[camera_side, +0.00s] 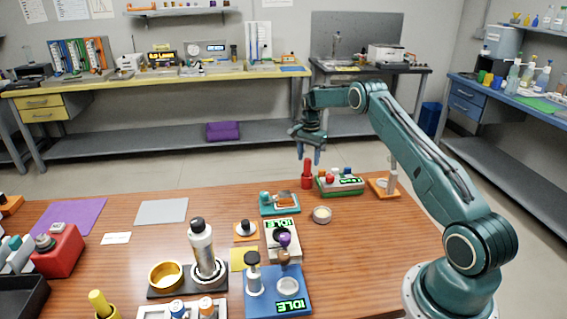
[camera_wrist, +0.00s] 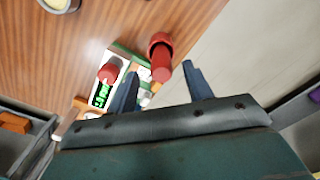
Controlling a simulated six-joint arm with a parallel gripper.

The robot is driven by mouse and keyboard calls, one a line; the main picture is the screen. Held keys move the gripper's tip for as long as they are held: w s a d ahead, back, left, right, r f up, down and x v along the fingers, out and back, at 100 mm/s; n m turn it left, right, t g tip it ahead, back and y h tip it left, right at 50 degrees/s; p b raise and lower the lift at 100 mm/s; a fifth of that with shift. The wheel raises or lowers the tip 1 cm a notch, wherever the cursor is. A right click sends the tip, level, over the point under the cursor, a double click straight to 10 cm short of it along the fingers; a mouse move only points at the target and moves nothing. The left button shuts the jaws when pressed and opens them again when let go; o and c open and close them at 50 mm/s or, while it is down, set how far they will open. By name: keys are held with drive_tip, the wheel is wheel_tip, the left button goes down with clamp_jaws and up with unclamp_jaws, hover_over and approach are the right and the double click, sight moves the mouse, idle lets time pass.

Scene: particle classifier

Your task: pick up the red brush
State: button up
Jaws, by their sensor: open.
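The red brush (camera_side: 307,176) appears as an upright red cylinder on the far edge of the wooden table. In the wrist view the red brush (camera_wrist: 159,52) shows as a red stick in a wider red collar, pointing toward my fingers. My gripper (camera_side: 309,157) is open and points down, with its fingertips at about the height of the brush's top. In the wrist view my gripper (camera_wrist: 163,70) has its two fingers apart, with the brush's near end between or just beyond the tips. I cannot tell whether they touch it.
A green and white device (camera_side: 340,184) with a lit display and a red knob stands close to the right of the brush. A teal device (camera_side: 280,206) and a small round dish (camera_side: 322,214) stand nearer the camera. The table's far edge lies just behind the brush.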

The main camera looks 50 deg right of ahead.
sight(308, 167)
drive_tip(key=shift+f, duration=0.1)
drive_tip(key=shift+w+f, duration=0.1)
drive_tip(key=shift+f, duration=2.4)
drive_tip(key=shift+c, duration=0.4)
drive_tip(key=c, duration=1)
